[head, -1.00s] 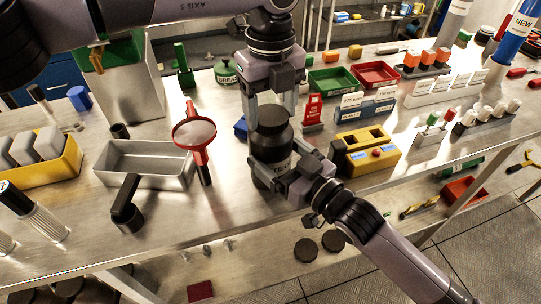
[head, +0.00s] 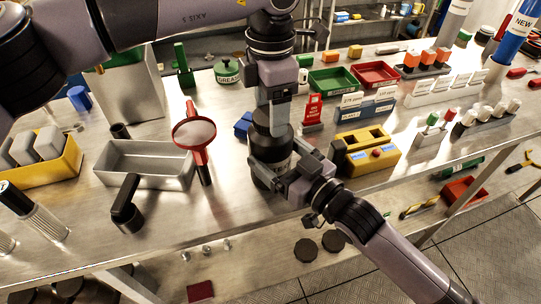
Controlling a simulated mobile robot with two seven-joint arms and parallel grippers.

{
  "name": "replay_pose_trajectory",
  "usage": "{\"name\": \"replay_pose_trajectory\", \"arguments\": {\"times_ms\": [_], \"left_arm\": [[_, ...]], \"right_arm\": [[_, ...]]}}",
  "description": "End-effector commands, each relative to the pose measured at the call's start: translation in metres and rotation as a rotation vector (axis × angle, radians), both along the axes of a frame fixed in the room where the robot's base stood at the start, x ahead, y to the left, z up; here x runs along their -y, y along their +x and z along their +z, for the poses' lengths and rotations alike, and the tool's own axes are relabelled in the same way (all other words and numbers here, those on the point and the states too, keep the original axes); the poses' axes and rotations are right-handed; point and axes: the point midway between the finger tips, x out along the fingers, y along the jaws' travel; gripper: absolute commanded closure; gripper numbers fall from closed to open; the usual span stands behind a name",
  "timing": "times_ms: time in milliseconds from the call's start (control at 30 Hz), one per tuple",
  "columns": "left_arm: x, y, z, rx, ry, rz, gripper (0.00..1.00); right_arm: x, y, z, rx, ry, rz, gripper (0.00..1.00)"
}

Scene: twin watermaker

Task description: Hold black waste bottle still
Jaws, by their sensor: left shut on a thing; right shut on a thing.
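The black waste bottle (head: 268,147) stands upright near the front edge of the metal bench. A pale label on its side is partly hidden. My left gripper (head: 271,112) points straight down from above and is shut on the bottle's cap, which its fingers mostly hide. My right gripper (head: 278,163) comes in from the lower right and is shut around the bottle's body, low down. Its jaws hide part of the lower body.
Left of the bottle are a red-handled magnifier (head: 194,133) and an empty grey metal tray (head: 150,176). A blue item (head: 242,126) sits just behind.

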Motion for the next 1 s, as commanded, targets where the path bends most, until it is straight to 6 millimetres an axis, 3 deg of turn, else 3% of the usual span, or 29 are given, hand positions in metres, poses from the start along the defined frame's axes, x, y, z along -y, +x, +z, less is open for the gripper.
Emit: {"name": "replay_pose_trajectory", "arguments": {"times_ms": [400,500,633,667,700,733,1000], "left_arm": [[-0.0002,-0.0003,-0.0003,-0.001,-0.001,-0.684,0.71],[-0.0002,-0.0002,-0.0002,0.000,-0.001,-0.793,0.71],[-0.0003,-0.0001,-0.0001,0.001,0.000,-0.785,0.71],[-0.0002,-0.0001,-0.0001,0.001,0.000,-0.785,0.28],[-0.0002,-0.0001,-0.0001,0.001,0.000,-0.784,0.15],[-0.0002,-0.0001,-0.0001,0.001,0.000,-0.784,0.09],[-0.0002,-0.0001,0.0000,0.001,0.000,-0.782,0.09]], "right_arm": [[0.0001,-0.0002,-0.0013,-0.004,0.000,0.000,0.96],[0.0001,-0.0002,-0.0013,-0.004,0.000,0.000,0.96],[0.0001,-0.0002,-0.0013,-0.004,0.000,0.000,0.96],[0.0001,-0.0002,-0.0013,-0.004,0.000,0.000,0.96],[0.0001,-0.0002,-0.0013,-0.004,0.000,0.000,0.96],[0.0001,-0.0002,-0.0013,-0.004,0.000,0.000,0.96],[0.0001,-0.0002,-0.0013,-0.004,0.000,0.000,0.96]]}}
